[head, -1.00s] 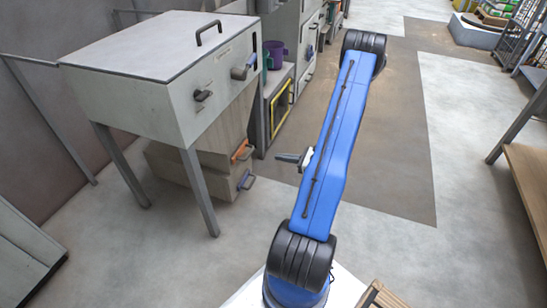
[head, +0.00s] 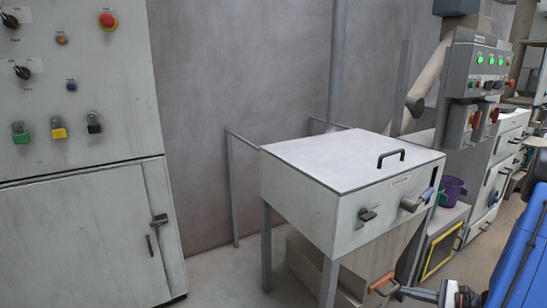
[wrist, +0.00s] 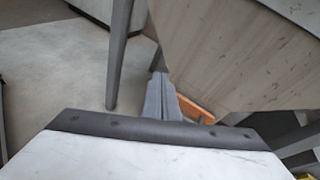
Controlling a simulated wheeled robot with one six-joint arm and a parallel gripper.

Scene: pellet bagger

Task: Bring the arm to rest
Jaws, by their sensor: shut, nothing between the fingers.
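My gripper (wrist: 160,88) shows in the wrist view with its grey fingers together and nothing between them. It points toward the space under a grey box on legs (head: 305,200). In the head view its dark fingers (head: 408,293) show at the bottom edge, right of an orange handle (head: 382,283). The orange handle also shows in the wrist view (wrist: 194,106), just right of the fingers and partly hidden; I cannot tell the gap. My blue arm is at the right edge of the head view, mostly cut off.
A control cabinet (head: 85,225) with a red button and switches stands at left. A panel with green lights (head: 480,62) stands at right, above a purple cup (head: 453,190). In the wrist view a grey leg (wrist: 119,50) stands left of the fingers. Floor (wrist: 60,75) is clear further left.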

